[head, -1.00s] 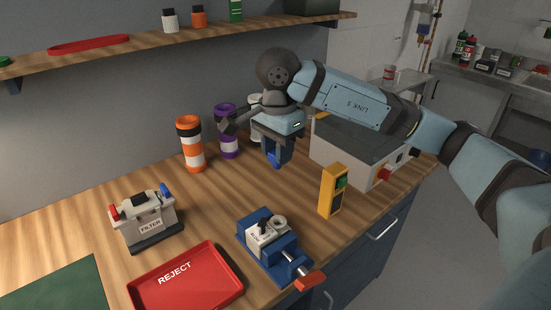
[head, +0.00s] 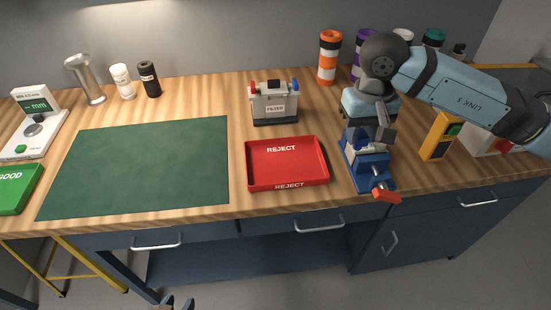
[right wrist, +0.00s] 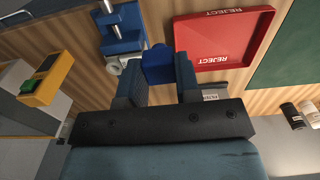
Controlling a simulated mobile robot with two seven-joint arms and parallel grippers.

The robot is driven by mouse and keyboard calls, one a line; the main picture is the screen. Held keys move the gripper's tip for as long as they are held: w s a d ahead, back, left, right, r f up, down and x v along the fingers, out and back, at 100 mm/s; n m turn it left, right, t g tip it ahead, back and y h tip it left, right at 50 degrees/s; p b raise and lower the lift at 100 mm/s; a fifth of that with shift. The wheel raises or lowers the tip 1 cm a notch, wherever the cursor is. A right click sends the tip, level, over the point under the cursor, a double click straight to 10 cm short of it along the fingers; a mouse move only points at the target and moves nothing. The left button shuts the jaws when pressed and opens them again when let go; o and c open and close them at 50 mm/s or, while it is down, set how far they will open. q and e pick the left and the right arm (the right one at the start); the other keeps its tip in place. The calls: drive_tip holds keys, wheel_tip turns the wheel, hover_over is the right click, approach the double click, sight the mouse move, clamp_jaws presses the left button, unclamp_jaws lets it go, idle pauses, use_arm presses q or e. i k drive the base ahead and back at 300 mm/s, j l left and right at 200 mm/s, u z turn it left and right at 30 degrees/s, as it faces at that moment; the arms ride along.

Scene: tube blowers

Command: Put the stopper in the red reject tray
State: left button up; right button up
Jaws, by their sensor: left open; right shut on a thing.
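My right gripper (right wrist: 160,82) is shut on a blue stopper (right wrist: 158,62), which shows between its two fingers in the right wrist view. In the head view this gripper (head: 352,130) is above the bench, at the back of the blue vise, and the stopper cannot be told apart there. The red reject tray (head: 262,178) lies flat and empty, left of the vise and of my right gripper. It also shows in the right wrist view (right wrist: 205,45), apart from the stopper.
The blue vise (head: 362,178) with its red handle stands right beside the tray. A filter box (head: 275,105) is behind the tray. A yellow device (head: 437,138) stands right of the vise. The green mat (head: 140,165) on the left is clear.

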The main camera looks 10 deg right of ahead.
sight(274, 164)
drive_tip(key=u, duration=1.4)
drive_tip(key=k+l, duration=0.1)
drive_tip(key=l, duration=0.4)
drive_tip(key=k+l+u, duration=0.15)
drive_tip(key=l, duration=0.8)
drive_tip(key=k+u, duration=0.05)
